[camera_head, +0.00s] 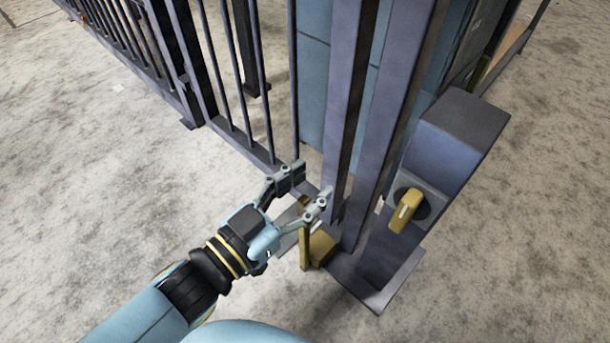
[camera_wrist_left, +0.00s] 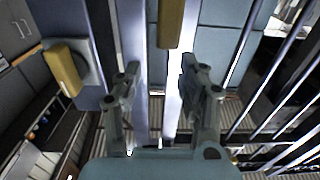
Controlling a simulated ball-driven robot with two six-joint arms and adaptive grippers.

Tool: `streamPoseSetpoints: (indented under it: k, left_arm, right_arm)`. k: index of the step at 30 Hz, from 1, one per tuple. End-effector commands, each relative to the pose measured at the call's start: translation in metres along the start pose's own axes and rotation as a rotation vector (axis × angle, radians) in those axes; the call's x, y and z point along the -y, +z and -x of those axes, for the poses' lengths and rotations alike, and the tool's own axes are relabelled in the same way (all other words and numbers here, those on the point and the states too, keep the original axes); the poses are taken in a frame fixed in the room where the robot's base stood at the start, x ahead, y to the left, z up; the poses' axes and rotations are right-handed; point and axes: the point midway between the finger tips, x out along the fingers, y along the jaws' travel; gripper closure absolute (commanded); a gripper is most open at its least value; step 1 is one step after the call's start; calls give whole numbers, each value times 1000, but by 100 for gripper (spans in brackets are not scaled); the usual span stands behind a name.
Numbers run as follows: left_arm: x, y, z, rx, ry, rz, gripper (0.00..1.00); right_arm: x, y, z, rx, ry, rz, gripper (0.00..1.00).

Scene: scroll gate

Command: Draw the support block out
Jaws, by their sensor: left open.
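The support block (camera_head: 322,248) is a yellow-brown block low at the foot of the gate posts, with an upright bar of the same colour (camera_head: 304,246) at its near left side. My left gripper (camera_head: 306,187) is open and empty, above the block and in front of the gate. Part of the block is hidden behind the bar and a post. In the left wrist view the gripper's two fingers (camera_wrist_left: 160,70) stand apart, and a yellow bar (camera_wrist_left: 171,22), apparently the block's, shows at the top between and beyond them. My right gripper is not in view.
A grey post box (camera_head: 450,140) at the right carries a yellow turn handle (camera_head: 405,211), which also shows in the left wrist view (camera_wrist_left: 62,70). Dark upright posts (camera_head: 386,120) and a barred gate (camera_head: 225,90) stand close to my gripper. The concrete floor (camera_head: 90,190) at the left is clear.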

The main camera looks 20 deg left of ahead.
Motion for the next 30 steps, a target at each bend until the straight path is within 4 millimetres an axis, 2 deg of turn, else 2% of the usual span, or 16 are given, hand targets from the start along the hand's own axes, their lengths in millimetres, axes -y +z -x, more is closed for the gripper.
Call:
streamPoseSetpoints:
  k: [3, 6, 24, 26, 28, 30]
  left_arm:
    - [-1, -16, 0, -1, 0, -1, 60]
    - [-1, -24, 1, 0, 0, -1, 60]
    - [0, -29, 0, -1, 0, 0, 60]
    - [0, -38, -2, -10, 0, -4, 60]
    - [3, -59, -6, -30, 3, -15, 60]
    - [6, -87, -10, -50, 10, -30, 60]
  right_arm:
    - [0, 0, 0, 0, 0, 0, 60]
    - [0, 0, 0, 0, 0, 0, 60]
    - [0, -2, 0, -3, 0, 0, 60]
    - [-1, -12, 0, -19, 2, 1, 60]
    - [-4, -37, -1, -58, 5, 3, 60]
    - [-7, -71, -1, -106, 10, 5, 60]
